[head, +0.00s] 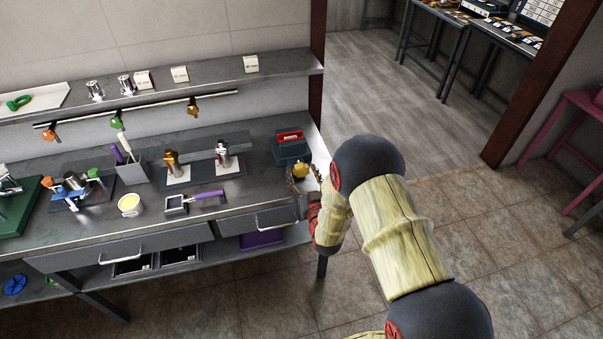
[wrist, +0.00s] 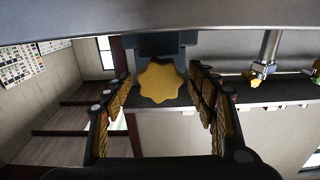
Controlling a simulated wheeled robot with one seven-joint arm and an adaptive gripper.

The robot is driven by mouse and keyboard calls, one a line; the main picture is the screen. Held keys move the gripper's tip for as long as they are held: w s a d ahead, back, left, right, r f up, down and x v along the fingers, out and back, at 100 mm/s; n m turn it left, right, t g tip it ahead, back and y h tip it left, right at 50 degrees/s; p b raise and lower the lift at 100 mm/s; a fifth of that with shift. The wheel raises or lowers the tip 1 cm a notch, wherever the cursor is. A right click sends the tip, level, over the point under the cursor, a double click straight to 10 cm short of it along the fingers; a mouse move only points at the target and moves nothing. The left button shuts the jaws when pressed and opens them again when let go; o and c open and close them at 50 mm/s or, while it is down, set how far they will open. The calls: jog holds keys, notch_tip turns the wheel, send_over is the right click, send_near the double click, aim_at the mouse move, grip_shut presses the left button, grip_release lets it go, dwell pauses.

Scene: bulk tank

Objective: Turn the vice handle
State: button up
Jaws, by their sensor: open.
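A yellow lobed knob (head: 300,170), which looks like the vice handle, sits on the front of a dark blue-grey body (head: 291,152) with a red part on top, at the right end of the bench. In the wrist view the knob (wrist: 162,81) faces me in the middle, with the dark body (wrist: 160,44) behind it. My gripper (wrist: 161,92) is open, with its fingers left and right of the knob. I see no contact, and the gap in depth is hard to judge. In the head view my gripper (head: 297,184) is small and partly hidden by my wrist.
The grey bench (head: 256,180) carries two taps on white plates, a yellow-filled cup (head: 130,205) and a purple-handled tool (head: 205,196) left of my gripper. A shelf (head: 200,77) with a hanging rail runs above. A drawer handle (head: 278,222) juts out below.

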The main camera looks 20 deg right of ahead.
jog(key=shift+w, duration=0.45)
jog(key=shift+c, duration=0.2)
jog(key=c, duration=1.1)
jog(key=shift+c, duration=0.2)
